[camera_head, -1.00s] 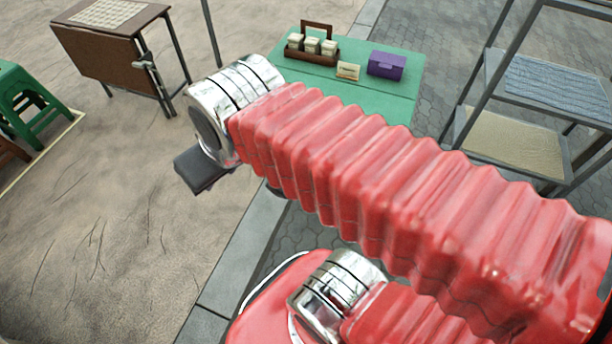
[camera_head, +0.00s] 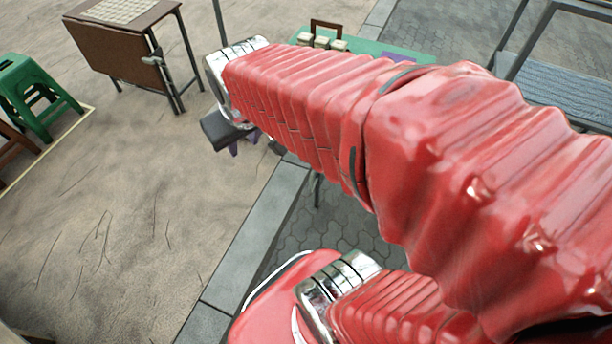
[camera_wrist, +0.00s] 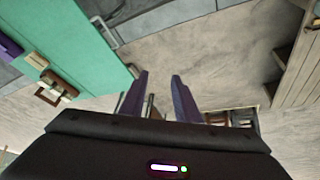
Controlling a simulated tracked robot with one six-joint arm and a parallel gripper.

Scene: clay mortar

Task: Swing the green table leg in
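The green table (camera_head: 385,47) shows as a strip behind my red arm in the head view, which hides most of its top. A dark thin leg (camera_head: 317,190) stands below its near side. In the wrist view the green table (camera_wrist: 90,45) fills the upper left, and a grey bent bar (camera_wrist: 105,32), apparently a leg, sticks out at its edge. A smaller grey piece (camera_wrist: 133,71) shows by the near corner. My gripper (camera_wrist: 161,76) has its two purple fingers apart, to the right of the table edge. Nothing is clearly held between them.
A wooden caddy with pale jars (camera_head: 325,40) stands on the green table. A brown folding table (camera_head: 125,65) and green stool (camera_head: 35,95) stand left. A metal shelf (camera_head: 565,85) stands right. A kerb (camera_head: 262,225) crosses the ground; the left floor is largely clear.

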